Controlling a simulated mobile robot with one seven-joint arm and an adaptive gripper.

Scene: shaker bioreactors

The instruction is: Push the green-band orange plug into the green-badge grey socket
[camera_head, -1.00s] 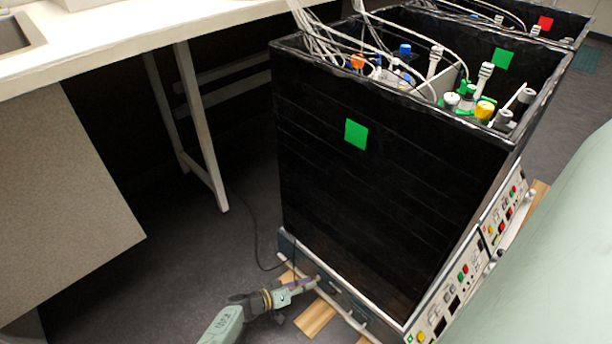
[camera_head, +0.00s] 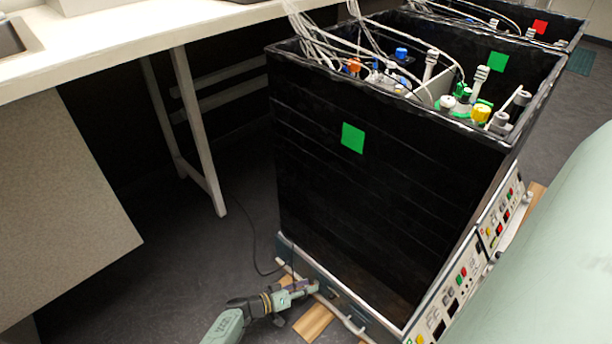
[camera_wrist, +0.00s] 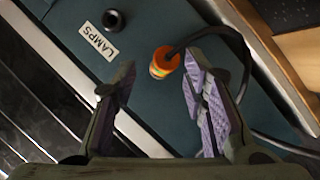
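The orange plug (camera_wrist: 163,62) with a yellow-green band shows in the wrist view against the blue-grey base panel, a black cable running off it to the right. Whether it is seated in anything I cannot tell. My gripper (camera_wrist: 150,75) is open, its purple-padded fingers apart; the plug is just beyond the tips, closer to the right finger. A dark round socket (camera_wrist: 113,20) sits beside the LAMPS label (camera_wrist: 98,41). In the head view my gripper (camera_head: 312,288) is low at the base of the black box with the green badge (camera_head: 353,137). No clearly grey socket shows.
The black box (camera_head: 370,200) rises above my gripper, with a metal rail (camera_wrist: 270,60) along its base. Wooden boards (camera_head: 313,322) lie under it. A white bench (camera_head: 120,45) with legs stands left. Open floor (camera_head: 170,270) lies between them.

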